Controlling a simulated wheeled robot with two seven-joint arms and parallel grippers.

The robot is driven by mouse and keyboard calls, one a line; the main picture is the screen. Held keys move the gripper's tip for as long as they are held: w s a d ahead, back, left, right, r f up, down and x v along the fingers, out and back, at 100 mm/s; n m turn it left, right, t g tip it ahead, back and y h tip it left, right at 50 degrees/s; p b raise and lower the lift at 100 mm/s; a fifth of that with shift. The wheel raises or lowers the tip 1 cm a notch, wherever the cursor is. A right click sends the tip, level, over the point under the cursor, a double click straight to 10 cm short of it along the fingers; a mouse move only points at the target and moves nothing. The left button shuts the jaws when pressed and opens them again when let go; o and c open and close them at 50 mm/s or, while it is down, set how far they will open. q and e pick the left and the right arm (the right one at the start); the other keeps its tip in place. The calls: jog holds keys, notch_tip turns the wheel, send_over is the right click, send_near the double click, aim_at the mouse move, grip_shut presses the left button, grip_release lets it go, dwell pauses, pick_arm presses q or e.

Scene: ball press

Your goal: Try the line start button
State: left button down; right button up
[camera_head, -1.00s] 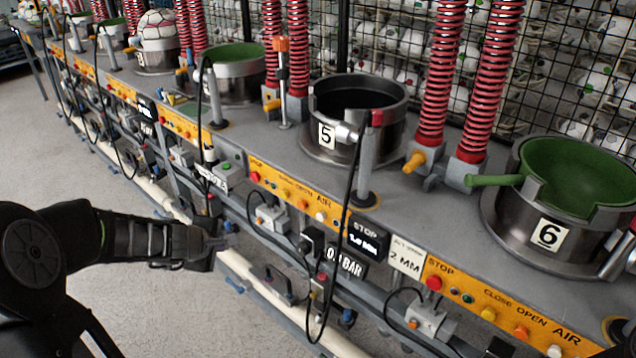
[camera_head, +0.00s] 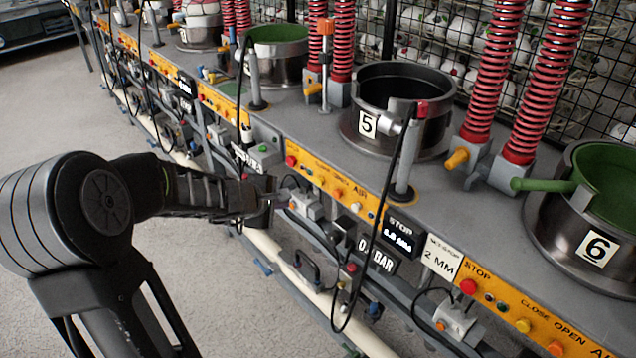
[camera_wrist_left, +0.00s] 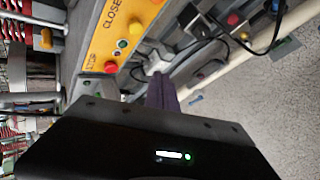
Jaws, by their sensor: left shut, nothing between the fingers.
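A green button (camera_head: 263,149) sits on a grey box (camera_head: 258,160) at the edge of the press line, left of station 5's yellow panel (camera_head: 330,180). No readable label marks it as line start. My left gripper (camera_head: 284,197) is shut and empty, in front of the line, below and right of that box. It appears beside a small grey box (camera_head: 307,206); contact cannot be told. In the left wrist view my shut fingers (camera_wrist_left: 163,92) are below the yellow panel with its red STOP button (camera_wrist_left: 110,67). My right gripper is not in view.
Press 5 (camera_head: 362,142) and press 6 (camera_head: 560,248) stand on the grey bench. Black cables (camera_head: 385,225) hang along its front. A pale pipe (camera_head: 330,305) runs low beneath. The floor (camera_head: 240,300) in front is open.

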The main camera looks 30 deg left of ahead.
pick_arm(q)
jog(key=w+d, duration=0.2)
jog(key=w, duration=0.5)
jog(key=shift+w+d+p, duration=0.15)
jog(key=shift+w+p, duration=0.1)
jog(key=shift+p, duration=0.05)
dwell(1.8)
jog(key=shift+w, duration=0.25)
jog(key=shift+w+d, duration=0.2)
jog(key=shift+w, duration=0.25)
dwell(0.8)
jog(key=shift+s+a, duration=0.25)
jog(key=shift+s, duration=0.6)
jog(key=s, duration=0.2)
jog(key=s+a+b, duration=0.1)
jog(key=s, duration=0.1)
jog(key=shift+s+a, duration=0.2)
jog(key=shift+s, duration=0.2)
